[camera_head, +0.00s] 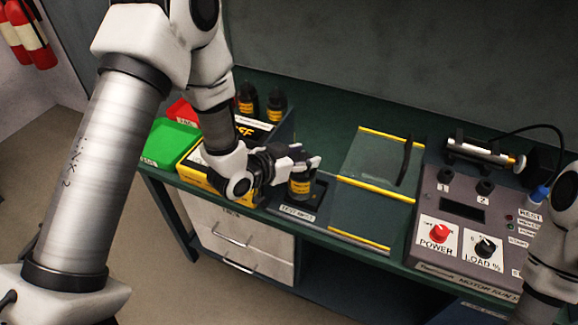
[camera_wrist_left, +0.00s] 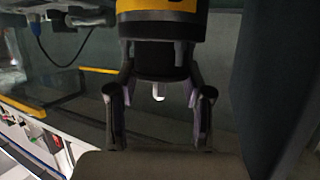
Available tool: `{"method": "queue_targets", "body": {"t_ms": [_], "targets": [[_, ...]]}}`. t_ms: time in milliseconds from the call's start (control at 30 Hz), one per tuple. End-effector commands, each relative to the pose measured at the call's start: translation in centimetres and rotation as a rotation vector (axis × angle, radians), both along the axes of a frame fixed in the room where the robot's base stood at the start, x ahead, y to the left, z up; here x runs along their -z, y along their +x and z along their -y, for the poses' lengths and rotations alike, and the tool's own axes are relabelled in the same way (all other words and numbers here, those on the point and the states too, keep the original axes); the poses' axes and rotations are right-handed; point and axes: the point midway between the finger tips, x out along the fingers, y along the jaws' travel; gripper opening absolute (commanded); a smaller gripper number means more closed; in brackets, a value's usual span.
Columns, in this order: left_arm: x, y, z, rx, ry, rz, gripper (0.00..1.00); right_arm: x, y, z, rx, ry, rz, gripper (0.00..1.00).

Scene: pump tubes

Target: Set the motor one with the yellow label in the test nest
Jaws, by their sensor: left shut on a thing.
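A dark motor with a yellow label (camera_head: 300,187) is upright at the test nest (camera_head: 290,212), a dark block with a white label on its front. My left gripper (camera_head: 303,163) is shut on the motor's upper part, coming in from the left. In the left wrist view the motor (camera_wrist_left: 163,60) is between the two fingers (camera_wrist_left: 160,100), its yellow band at the top edge and a pale shaft pointing toward the camera. Whether the motor is fully seated in the nest cannot be told. My right gripper is not in view; only part of that arm shows at the right edge.
Two more dark motors with yellow labels (camera_head: 246,98) (camera_head: 275,104) stand behind the arm. A green bin (camera_head: 170,141), a red bin (camera_head: 183,112) and a yellow box (camera_head: 193,170) are at the left. A marked mat (camera_head: 370,180) and a control box (camera_head: 465,215) lie to the right.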

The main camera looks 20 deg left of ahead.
Motion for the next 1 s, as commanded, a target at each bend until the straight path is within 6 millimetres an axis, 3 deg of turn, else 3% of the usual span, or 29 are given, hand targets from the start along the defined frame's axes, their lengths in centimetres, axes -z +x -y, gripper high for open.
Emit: {"method": "queue_targets", "body": {"t_ms": [100,300,600,967,1000], "targets": [[-0.3,2.0,0.4,0.001,-0.002,0.008,0.00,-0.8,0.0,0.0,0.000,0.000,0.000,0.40],[-0.1,3.6,0.8,0.000,-0.001,0.008,0.00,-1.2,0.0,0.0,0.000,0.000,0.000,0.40],[3.4,3.5,0.7,-0.001,-0.002,0.006,0.00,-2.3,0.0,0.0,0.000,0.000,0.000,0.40],[4.0,3.5,0.7,-0.001,-0.003,0.007,0.00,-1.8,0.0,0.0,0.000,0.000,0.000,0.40],[4.1,3.3,0.7,0.000,0.000,-0.001,0.61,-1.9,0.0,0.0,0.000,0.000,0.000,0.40]]}}
